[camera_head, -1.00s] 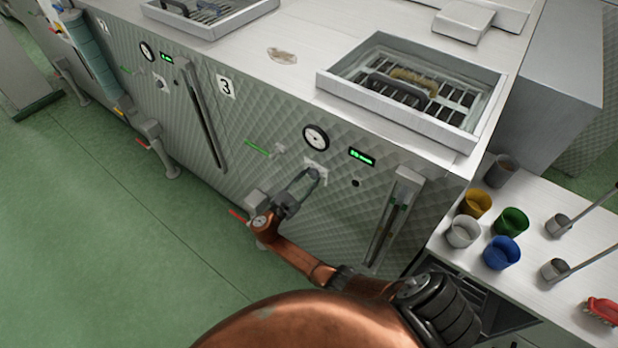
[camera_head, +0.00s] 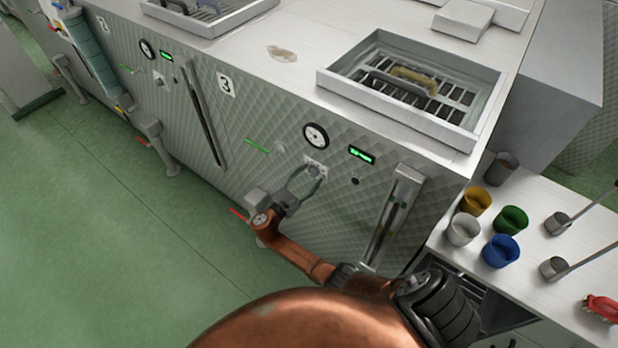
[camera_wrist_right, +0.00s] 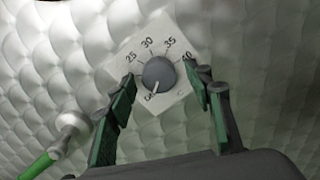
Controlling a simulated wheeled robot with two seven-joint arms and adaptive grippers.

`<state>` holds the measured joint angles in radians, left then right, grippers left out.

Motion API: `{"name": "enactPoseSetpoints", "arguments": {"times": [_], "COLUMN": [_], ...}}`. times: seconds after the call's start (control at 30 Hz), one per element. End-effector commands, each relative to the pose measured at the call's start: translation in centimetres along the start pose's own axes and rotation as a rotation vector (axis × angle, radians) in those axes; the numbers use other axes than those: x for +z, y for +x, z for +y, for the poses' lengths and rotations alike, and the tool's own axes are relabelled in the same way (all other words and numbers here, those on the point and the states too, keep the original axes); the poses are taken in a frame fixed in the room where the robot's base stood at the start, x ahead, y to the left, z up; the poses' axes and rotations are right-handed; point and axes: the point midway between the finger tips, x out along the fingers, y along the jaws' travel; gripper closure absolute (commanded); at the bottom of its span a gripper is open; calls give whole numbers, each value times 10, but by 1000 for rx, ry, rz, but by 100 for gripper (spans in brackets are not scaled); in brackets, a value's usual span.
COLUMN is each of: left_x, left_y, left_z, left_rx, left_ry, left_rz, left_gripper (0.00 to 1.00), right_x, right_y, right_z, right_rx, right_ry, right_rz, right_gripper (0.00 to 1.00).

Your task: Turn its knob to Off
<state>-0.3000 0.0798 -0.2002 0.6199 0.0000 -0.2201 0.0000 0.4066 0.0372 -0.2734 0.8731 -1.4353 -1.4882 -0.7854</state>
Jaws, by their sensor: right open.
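The round grey knob (camera_wrist_right: 158,74) sits on a white dial plate (camera_wrist_right: 173,40) marked 25, 30, 35 and 40. Its white pointer line aims down and slightly left, at a small mark that looks like Off. In the head view the dial plate (camera_head: 322,163) is on the quilted metal front of machine 3, below a round gauge. My right gripper (camera_head: 307,175) is open, its two fingers spread on either side of the knob with gaps between them and it. Its green finger pads show in the wrist view. My left gripper is not in view.
A lit green display (camera_head: 361,156) and a gauge (camera_head: 315,136) are above the knob. A green-handled valve (camera_head: 258,146) is to its left, a vertical sight glass (camera_head: 393,215) to its right. Coloured cups stand on a white table (camera_head: 550,285) at right.

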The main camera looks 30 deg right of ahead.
Motion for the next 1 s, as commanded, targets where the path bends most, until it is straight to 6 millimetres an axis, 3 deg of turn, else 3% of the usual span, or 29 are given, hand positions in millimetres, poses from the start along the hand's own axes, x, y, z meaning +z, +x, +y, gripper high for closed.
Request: {"name": "enactPoseSetpoints", "arguments": {"times": [0.23, 0.7, 1.0], "left_x": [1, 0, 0], "left_y": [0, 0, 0], "left_z": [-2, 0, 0], "left_rx": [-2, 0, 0], "left_ry": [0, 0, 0], "left_rz": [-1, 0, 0], "left_gripper": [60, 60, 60], "right_x": [-1, -1, 0], "right_y": [-16, -105, -121], "right_z": [0, 0, -1], "right_rx": [1, 0, 0], "right_ry": [0, 0, 0], "right_rz": [2, 2, 0], "right_gripper": [53, 53, 53]}}
